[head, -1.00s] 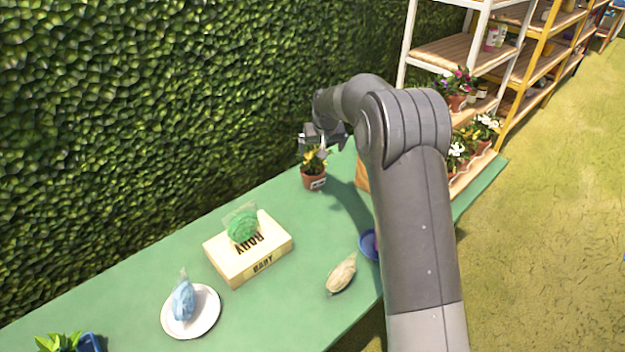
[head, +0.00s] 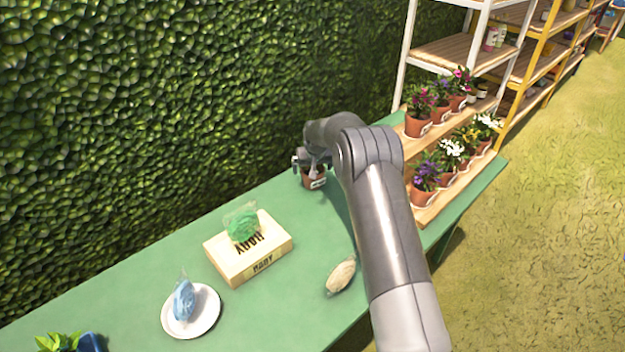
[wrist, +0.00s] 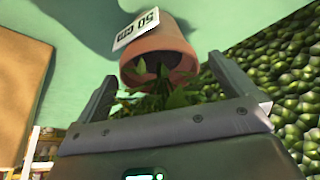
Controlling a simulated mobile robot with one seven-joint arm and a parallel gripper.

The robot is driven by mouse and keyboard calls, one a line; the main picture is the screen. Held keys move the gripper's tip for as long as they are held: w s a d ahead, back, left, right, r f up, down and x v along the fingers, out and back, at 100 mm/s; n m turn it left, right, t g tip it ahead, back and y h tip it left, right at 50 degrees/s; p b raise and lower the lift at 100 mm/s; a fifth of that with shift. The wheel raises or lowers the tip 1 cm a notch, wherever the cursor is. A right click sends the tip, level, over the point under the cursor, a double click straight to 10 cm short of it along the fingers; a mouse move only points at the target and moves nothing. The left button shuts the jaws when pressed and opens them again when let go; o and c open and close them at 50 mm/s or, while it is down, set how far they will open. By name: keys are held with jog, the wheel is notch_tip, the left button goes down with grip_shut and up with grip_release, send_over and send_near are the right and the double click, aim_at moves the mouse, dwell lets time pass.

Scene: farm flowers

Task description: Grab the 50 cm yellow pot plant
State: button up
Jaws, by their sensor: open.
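The pot plant is a terracotta pot (head: 316,183) on the green table near the hedge, mostly hidden by my gripper in the head view. In the wrist view the pot (wrist: 160,42) carries a white label (wrist: 136,29) reading 50 cm, and green leaves (wrist: 170,94) show below its rim. My gripper (wrist: 165,85) is open, with one finger on each side of the leaves. The pot's rim lies just beyond the fingertips. My gripper also shows over the plant in the head view (head: 308,165). The yellow flowers are hidden now.
A wooden stepped stand (head: 430,213) with several potted flowers stands at the table's right end. A cardboard box (head: 265,264) bears a green bagged item (head: 241,226). A white plate (head: 207,318) and a beige bagged item (head: 341,275) lie nearer. The hedge (head: 130,110) rises behind.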

jog(key=shift+x, duration=1.8)
jog(key=shift+d, duration=0.1)
jog(key=shift+c, duration=0.2)
jog(key=c, duration=1.3)
